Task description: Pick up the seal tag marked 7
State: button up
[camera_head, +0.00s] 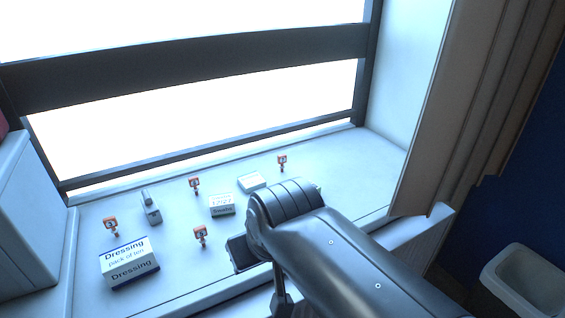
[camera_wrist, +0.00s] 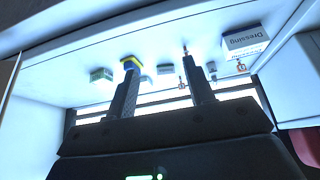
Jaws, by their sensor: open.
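Several small orange-and-white seal tags stand on the windowsill in the head view: one at the left (camera_head: 110,224), one at the back middle (camera_head: 195,185), one at the front middle (camera_head: 200,236) and one at the back right (camera_head: 282,162). Their marks are too small to read surely, so I cannot tell which is marked 7. My gripper (camera_wrist: 160,62) is open and empty, its two dark fingers apart. In the head view it is partly hidden by my arm, right of the front middle tag. The wrist view also shows tags, blurred.
The pale windowsill (camera_head: 345,170) holds a Dressing pack (camera_head: 129,262) at front left, a small box (camera_head: 221,205) in the middle, a flat white box (camera_head: 252,181) behind, and a grey clip-like object (camera_head: 151,207). A white cabinet (camera_head: 30,215) bounds the left; a curtain (camera_head: 470,110) hangs right.

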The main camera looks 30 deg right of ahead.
jog(key=shift+o, duration=0.9)
